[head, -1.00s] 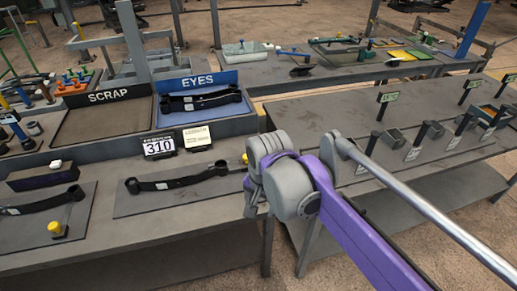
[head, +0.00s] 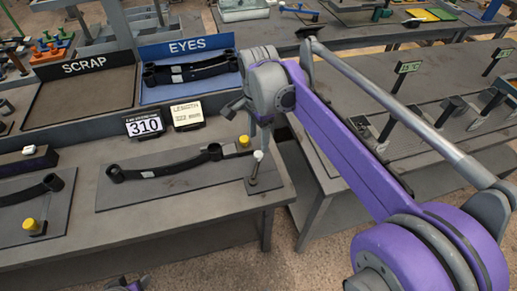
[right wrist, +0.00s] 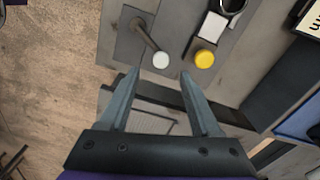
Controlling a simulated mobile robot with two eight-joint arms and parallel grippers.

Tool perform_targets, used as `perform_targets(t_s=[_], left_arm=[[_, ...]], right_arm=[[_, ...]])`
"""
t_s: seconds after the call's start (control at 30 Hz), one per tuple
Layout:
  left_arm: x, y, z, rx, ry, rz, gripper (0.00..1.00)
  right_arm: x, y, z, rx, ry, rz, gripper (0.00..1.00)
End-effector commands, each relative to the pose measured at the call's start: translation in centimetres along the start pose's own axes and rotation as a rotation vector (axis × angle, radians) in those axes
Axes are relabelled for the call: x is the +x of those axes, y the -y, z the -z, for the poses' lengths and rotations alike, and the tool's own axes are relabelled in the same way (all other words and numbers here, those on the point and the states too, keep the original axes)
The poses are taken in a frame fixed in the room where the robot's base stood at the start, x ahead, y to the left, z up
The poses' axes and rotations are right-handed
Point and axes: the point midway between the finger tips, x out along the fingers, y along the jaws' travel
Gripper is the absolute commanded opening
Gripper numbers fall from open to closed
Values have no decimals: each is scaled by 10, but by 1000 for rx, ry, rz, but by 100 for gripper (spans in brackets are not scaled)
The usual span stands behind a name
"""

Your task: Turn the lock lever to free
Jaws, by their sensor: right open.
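The lock lever (head: 257,168) is a thin rod with a white ball knob, on a small dark plate at the right end of the near bench. In the head view it stands nearly upright. In the right wrist view the lever (right wrist: 149,40) shows from above, its white knob lying just beyond and between the fingertips. My right gripper (right wrist: 160,74) is open, with nothing between its fingers. In the head view its fingers are mostly hidden behind my wrist, above the lever.
A black leaf spring (head: 170,164) lies on a plate left of the lever, with a yellow knob (head: 244,141) close by. Behind are a display reading 310 (head: 145,124), a LENGTH card (head: 187,114), the SCRAP tray (head: 84,68) and the EYES tray (head: 188,47). A gap separates the benches.

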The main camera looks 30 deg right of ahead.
Motion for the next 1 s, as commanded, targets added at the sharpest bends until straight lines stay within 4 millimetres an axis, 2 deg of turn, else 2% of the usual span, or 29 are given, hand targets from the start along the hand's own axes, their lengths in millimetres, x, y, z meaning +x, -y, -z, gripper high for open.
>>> perform_targets(t_s=[0.1, 0.3, 0.5, 0.73, 1.0], left_arm=[[3, 0, -2, 0, 1, 0, 50], [5, 0, -3, 0, 2, 0, 50], [5, 0, -4, 0, 2, 0, 50], [5, 0, -4, 0, 2, 0, 50], [5, 0, -4, 0, 2, 0, 50]], right_arm=[[25, 0, 0, -1, 0, 0, 64], [52, 0, 0, -1, 0, 0, 64], [62, 0, 0, -1, 0, 1, 64], [62, 0, 0, -2, 0, 1, 64], [62, 0, 0, -2, 0, 1, 16]])
